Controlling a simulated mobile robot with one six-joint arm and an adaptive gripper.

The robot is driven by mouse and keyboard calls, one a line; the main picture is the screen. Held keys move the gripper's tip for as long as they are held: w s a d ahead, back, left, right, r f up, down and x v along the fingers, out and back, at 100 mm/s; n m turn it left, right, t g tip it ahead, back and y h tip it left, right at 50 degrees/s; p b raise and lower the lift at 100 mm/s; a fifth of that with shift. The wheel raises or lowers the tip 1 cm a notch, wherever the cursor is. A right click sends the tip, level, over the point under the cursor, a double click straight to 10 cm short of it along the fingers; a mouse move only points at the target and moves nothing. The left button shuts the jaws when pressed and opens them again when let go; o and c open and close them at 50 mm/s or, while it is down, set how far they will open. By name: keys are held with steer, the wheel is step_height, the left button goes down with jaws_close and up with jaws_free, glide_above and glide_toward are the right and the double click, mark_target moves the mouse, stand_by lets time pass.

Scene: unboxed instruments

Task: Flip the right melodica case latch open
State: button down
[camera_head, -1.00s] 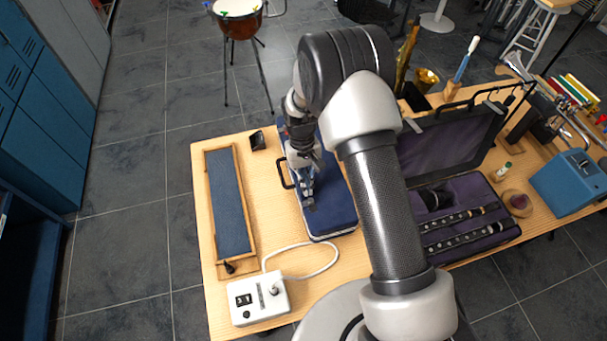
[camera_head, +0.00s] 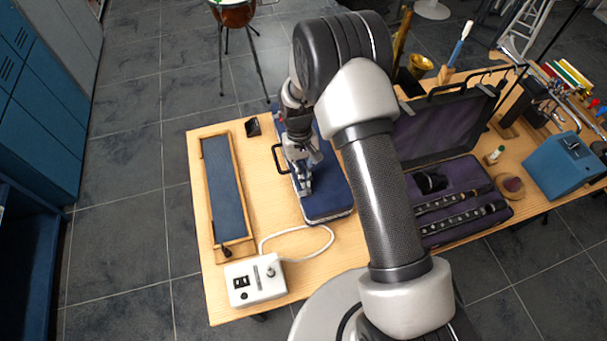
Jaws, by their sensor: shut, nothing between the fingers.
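The melodica case (camera_head: 326,200) is a closed, dark blue box lying on the wooden table, with a pale seam along its edge. Its dark handle (camera_head: 277,158) stands out from its left side. My gripper (camera_head: 304,190) is shut and empty, pointing down at the left edge of the case, nearer its front end than the handle. I cannot tell whether the fingertips touch the case. The latches are too small or hidden behind my gripper to make out. My arm covers the right part of the case.
A blue padded wooden tray (camera_head: 226,190) lies to the left, and a white switch box (camera_head: 255,281) with a cable sits in front. An open clarinet case (camera_head: 460,190) lies to the right. Bare table (camera_head: 266,205) shows left of the case.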

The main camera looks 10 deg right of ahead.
steer(key=v, duration=1.2)
